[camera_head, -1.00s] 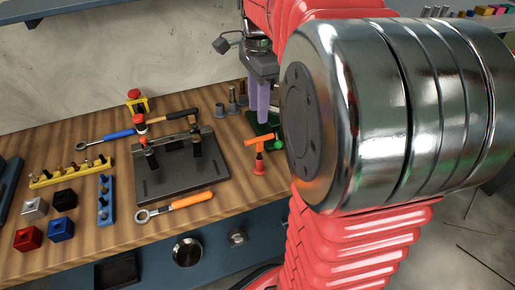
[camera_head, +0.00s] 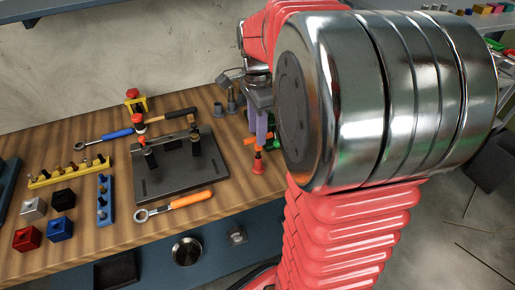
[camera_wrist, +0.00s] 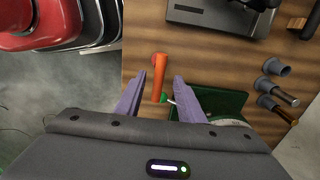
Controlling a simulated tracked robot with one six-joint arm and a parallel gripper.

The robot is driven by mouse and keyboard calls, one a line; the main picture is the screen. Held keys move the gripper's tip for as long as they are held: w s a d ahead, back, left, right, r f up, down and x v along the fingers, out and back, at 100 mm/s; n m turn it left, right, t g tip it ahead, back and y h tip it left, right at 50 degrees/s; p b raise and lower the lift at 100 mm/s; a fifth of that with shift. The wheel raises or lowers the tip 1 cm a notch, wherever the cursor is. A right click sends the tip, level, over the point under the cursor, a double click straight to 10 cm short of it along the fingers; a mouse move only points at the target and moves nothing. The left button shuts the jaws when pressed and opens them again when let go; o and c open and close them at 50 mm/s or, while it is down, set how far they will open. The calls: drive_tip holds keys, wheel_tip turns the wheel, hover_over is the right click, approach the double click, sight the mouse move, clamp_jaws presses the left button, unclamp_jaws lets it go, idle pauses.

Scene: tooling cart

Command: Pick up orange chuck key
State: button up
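The orange chuck key (camera_head: 257,166) stands near the front right of the wooden bench, partly hidden behind my fingers in the head view. In the wrist view the orange chuck key (camera_wrist: 160,79) shows as an orange bar with a red end, lying between my two purple fingers with gaps on both sides. My gripper (camera_wrist: 159,78) is open and straddles the key from above in that view. In the head view my gripper (camera_head: 261,140) is beside the key's crossbar, partly covered by my arm. I cannot tell the remaining height between fingertips and key.
A dark green tray (camera_wrist: 232,104) and a small green-ended item (camera_wrist: 164,97) sit close to the key. Grey cylindrical holders (camera_wrist: 277,67) stand to its right. A dark fixture plate (camera_head: 181,181) and an orange-handled wrench (camera_head: 190,199) lie to the left in the head view.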

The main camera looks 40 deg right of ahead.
sight(258, 153)
drive_tip(key=shift+s+d+f, duration=0.1)
drive_tip(key=shift+f, duration=2.45)
drive_tip(key=shift+c, duration=0.5)
clamp_jaws()
